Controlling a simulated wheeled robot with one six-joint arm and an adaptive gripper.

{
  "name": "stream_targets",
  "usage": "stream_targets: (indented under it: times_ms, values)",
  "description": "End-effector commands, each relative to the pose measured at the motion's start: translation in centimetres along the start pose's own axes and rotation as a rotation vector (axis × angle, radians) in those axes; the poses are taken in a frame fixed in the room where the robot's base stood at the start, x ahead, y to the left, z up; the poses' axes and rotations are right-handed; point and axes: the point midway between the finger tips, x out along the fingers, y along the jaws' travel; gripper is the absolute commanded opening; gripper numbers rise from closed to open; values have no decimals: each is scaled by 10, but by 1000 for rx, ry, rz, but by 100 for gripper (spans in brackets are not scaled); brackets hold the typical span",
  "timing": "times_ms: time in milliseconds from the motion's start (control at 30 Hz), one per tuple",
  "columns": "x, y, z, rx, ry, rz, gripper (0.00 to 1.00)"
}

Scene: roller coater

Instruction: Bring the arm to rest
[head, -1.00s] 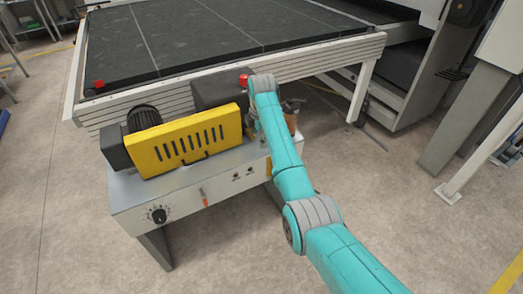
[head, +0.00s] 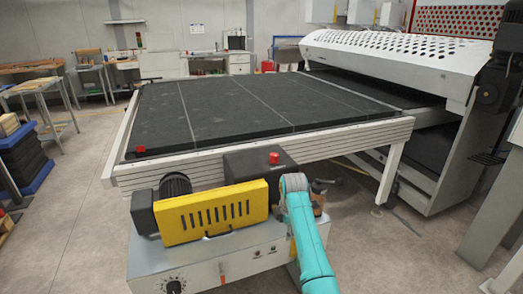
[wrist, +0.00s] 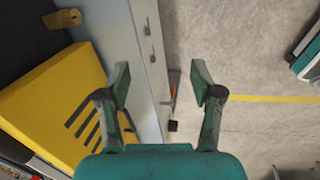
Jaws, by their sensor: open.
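My arm (head: 305,245) is teal with a grey joint cap and reaches up from the bottom edge in the head view. Its end is beside the right end of the roller coater's control box. My gripper (wrist: 161,84) shows in the wrist view with its two fingers spread apart and nothing between them. It is above the edge of the grey control box, with the floor under its right finger. In the head view the gripper is mostly hidden behind the arm's end.
The yellow slotted guard (head: 212,212) and a red button (head: 274,157) are close left of my arm. The black conveyor bed (head: 250,108) lies behind, with the white perforated hood (head: 400,58) at the right. Floor is clear right of my arm.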

Motion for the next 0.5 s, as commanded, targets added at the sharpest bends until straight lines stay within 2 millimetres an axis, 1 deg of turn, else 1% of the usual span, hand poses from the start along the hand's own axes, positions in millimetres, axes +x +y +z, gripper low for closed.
stream_targets:
  times_ms: [167, 300, 367, 500]
  values:
    - [46, -33, -1, 80, -4, 40, 66]
    - [90, -70, -2, 180, -6, 103, 66]
    - [106, -87, -3, 223, -5, 130, 66]
    - [139, -130, -6, 324, 2, 194, 66]
